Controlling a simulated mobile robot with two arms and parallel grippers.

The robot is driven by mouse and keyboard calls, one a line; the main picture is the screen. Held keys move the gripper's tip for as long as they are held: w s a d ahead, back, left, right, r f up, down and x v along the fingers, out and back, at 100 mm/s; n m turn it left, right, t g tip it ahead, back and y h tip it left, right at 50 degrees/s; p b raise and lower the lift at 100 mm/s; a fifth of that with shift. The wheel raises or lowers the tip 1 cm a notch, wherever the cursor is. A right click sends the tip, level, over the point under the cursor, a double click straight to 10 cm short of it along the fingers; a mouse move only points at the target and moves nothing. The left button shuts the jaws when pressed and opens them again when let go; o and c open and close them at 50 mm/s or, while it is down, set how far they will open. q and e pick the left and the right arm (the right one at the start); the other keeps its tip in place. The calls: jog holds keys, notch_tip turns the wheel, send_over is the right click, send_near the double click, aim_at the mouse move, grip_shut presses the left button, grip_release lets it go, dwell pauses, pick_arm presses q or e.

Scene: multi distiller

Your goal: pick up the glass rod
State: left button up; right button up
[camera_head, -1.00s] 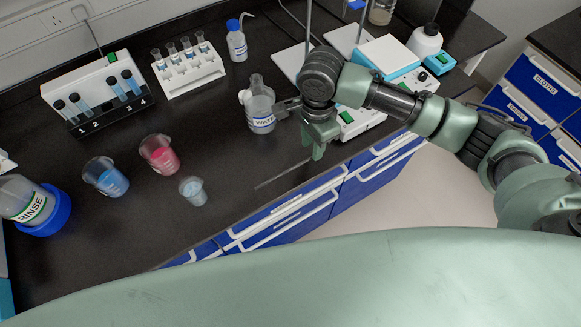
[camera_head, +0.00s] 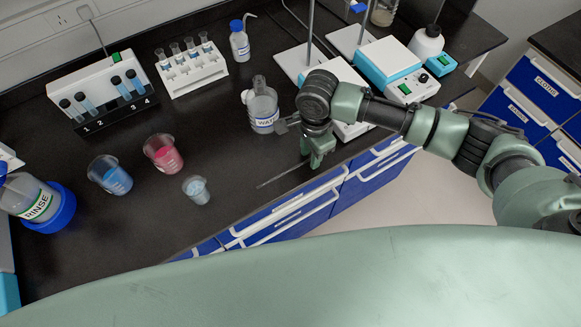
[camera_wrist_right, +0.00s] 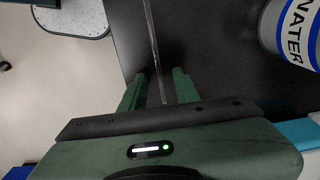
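The glass rod (camera_head: 283,174) is thin and clear and lies on the black bench top close to its front edge. In the right wrist view the glass rod (camera_wrist_right: 153,40) runs from the top down between the two green fingers. My right gripper (camera_head: 316,160) is over the rod's right end. Its fingers also show in the right wrist view (camera_wrist_right: 160,82), open, one on each side of the rod with a gap to each. I cannot tell how high above the bench they are. My left gripper is not in view.
A water bottle (camera_head: 262,106) stands just behind my right gripper. Small beakers, blue (camera_head: 111,175), pink (camera_head: 163,153) and pale blue (camera_head: 196,190), stand to the left. Hot plates (camera_head: 395,68) are behind right. Blue drawers (camera_head: 290,213) are below the bench edge.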

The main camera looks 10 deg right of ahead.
grip_shut()
dwell(0.4)
